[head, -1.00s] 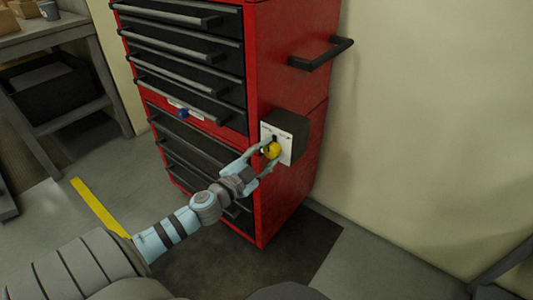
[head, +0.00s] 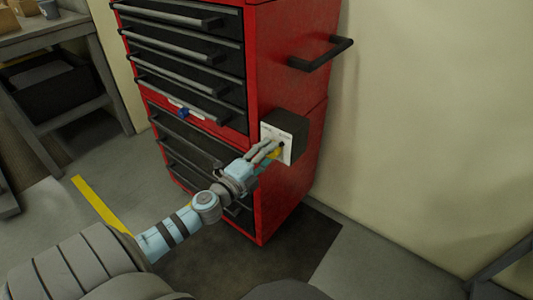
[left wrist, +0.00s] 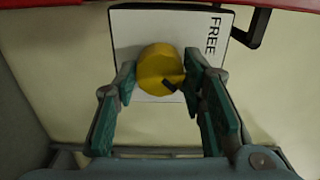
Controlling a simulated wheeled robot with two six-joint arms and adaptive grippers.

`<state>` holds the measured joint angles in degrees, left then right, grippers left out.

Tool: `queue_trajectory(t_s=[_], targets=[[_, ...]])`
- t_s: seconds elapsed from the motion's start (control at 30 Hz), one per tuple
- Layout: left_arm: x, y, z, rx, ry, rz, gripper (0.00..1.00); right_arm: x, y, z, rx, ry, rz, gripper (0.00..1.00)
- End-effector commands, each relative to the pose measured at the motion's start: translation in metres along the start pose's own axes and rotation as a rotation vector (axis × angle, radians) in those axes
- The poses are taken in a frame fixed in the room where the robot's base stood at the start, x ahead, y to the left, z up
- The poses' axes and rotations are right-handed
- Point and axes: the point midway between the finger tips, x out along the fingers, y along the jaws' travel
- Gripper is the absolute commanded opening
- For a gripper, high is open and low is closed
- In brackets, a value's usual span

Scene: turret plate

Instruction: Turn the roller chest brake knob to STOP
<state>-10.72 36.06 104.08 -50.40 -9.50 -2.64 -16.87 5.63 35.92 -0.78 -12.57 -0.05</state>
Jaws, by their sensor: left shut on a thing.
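The red roller chest (head: 287,190) stands against the wall, with a dark box on its side that carries a white plate (head: 288,155). The yellow brake knob (head: 275,154) sits on this plate, mostly hidden by my fingers in the head view. In the left wrist view the knob (left wrist: 158,66) is round, with a dark pointer mark toward its lower right. The word FREE (left wrist: 214,34) stands sideways at the plate's upper right; I cannot read STOP. My left gripper (head: 274,149) is shut on the knob, one finger on each side. My right gripper is out of view.
A black handle (head: 322,55) sticks out from the chest's side above the box. A blue knob (head: 183,112) is on the chest's front among the drawers. A workbench (head: 60,35) stands at the left. Floor is clear right of the chest.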

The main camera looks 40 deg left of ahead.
Motion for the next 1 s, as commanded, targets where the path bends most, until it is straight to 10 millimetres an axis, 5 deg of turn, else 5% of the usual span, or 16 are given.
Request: queue_trajectory(t_s=[0.6,0.63,0.73,1.0], targets=[[-0.0004,0.0012,-0.0001,0.046,0.001,0.002,0.09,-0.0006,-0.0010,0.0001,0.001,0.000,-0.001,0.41],[-0.0004,0.0013,-0.0001,0.046,0.001,0.002,0.40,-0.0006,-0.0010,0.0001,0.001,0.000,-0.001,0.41],[-0.0003,0.0011,-0.0001,0.045,0.000,0.002,0.56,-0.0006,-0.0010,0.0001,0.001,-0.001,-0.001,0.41],[-0.0002,0.0005,0.0000,0.045,0.000,0.001,0.58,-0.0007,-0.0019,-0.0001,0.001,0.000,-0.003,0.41]])
